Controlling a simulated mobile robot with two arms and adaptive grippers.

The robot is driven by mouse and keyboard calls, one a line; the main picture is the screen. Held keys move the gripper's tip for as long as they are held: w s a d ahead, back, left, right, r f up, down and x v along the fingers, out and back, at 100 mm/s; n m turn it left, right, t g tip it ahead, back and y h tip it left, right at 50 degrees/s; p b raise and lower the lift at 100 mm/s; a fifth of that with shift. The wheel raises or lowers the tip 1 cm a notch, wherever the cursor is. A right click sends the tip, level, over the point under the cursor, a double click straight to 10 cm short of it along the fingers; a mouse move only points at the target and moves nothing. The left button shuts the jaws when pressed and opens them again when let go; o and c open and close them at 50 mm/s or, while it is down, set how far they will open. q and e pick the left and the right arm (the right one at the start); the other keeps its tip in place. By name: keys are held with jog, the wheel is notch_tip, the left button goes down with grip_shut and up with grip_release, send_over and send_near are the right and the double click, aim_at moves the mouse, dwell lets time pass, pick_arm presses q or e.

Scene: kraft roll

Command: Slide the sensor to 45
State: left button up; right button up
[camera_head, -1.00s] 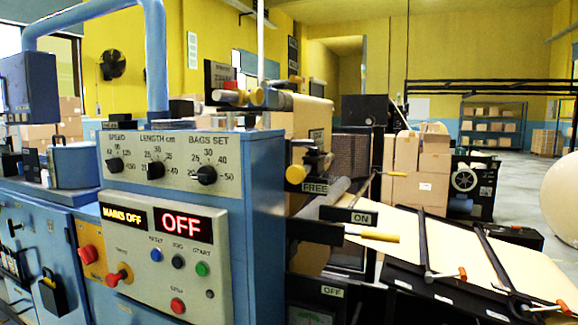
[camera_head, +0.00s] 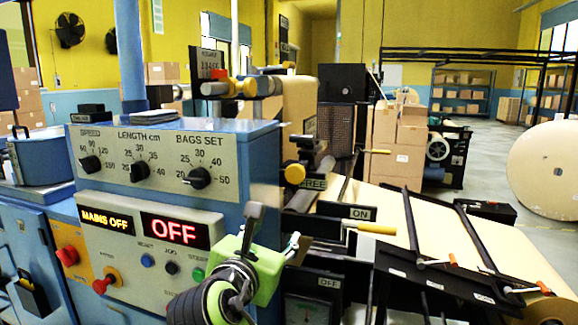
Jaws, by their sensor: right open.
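My right gripper (camera_head: 272,229), green and black, is raised at the lower middle of the head view, in front of the blue control cabinet's right edge. Its fingers are apart, with nothing seen between them. It covers part of the panel near the green start button (camera_head: 198,274). I cannot make out a sensor or a scale marked 45. My left gripper does not show.
The control panel (camera_head: 160,170) has several dials and reads MAINS OFF and OFF. A yellow-handled lever (camera_head: 374,229) sticks out by the ON plate (camera_head: 358,213). A large paper roll (camera_head: 548,170) stands at the right. Cartons (camera_head: 398,138) stand behind the web.

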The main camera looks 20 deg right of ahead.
jog(key=n+t+h, duration=0.1)
jog(key=n+h, duration=0.1)
send_near(294, 173)
jog(key=p+x, duration=0.3)
jog(key=x, duration=0.6)
jog(key=shift+w+d+p, duration=0.25)
jog(key=shift+w+p, duration=0.05)
jog(key=shift+p, duration=0.1)
jog(key=shift+w+d, duration=0.3)
jog(key=shift+w, duration=0.15)
